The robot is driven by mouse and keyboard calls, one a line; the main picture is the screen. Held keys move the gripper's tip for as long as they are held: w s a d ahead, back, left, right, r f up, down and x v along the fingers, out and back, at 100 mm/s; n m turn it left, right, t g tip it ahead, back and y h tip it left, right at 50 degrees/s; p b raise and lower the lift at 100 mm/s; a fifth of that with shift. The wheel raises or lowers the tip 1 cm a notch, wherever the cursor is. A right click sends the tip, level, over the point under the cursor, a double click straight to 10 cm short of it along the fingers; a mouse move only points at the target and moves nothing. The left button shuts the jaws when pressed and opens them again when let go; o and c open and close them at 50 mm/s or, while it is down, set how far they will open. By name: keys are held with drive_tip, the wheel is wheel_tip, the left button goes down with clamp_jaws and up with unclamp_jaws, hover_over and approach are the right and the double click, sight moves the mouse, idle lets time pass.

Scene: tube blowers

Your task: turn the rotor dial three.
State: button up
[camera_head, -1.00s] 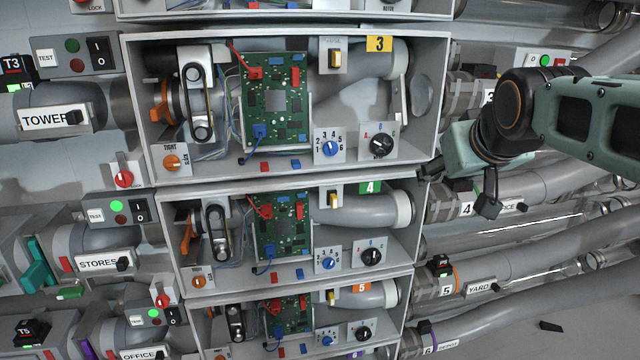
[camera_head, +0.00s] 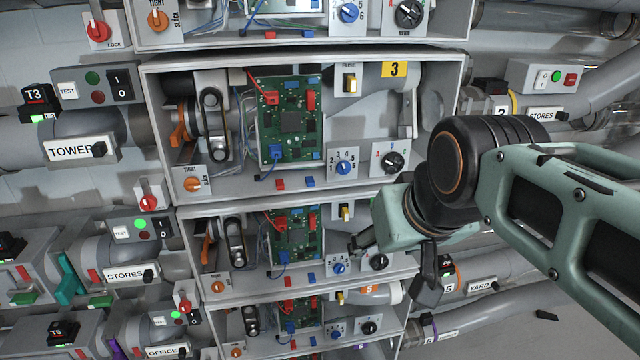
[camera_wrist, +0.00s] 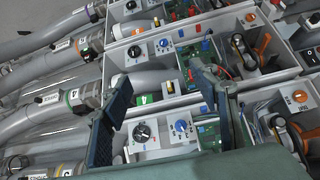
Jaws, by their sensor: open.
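The rotor dial of box three (camera_head: 392,162) is a black knob on a white lettered plate, low at the right in the box with the yellow 3 tag (camera_head: 395,69). A blue numbered dial (camera_head: 344,167) is left of it. In the wrist view, seen upside down, the black dial (camera_wrist: 143,133) and blue dial (camera_wrist: 182,127) show between the fingers. My gripper (camera_head: 388,272) is open and empty, below and right of the dial, overlapping box four in view. In the wrist view, its fingers (camera_wrist: 160,75) are spread wide. I see no contact with the dial.
Box four, with its green 4 tag (camera_wrist: 145,98), lies directly below box three and has similar dials (camera_head: 379,262). A green circuit board (camera_head: 289,118) and orange lever (camera_head: 179,130) are inside box three. Pipes run along the right.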

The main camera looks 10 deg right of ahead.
drive_tip(key=shift+s+a+f+p, duration=0.1)
drive_tip(key=shift+s+a+p, duration=0.2)
drive_tip(key=shift+s+a, duration=0.35)
drive_tip(key=shift+g, duration=0.7)
drive_tip(key=s+p, duration=0.1)
drive_tip(key=s+a+p, duration=0.1)
drive_tip(key=s+p, duration=0.1)
drive_tip(key=s, duration=0.1)
drive_tip(key=shift+a+f, duration=0.2)
drive_tip(key=shift+a, duration=0.2)
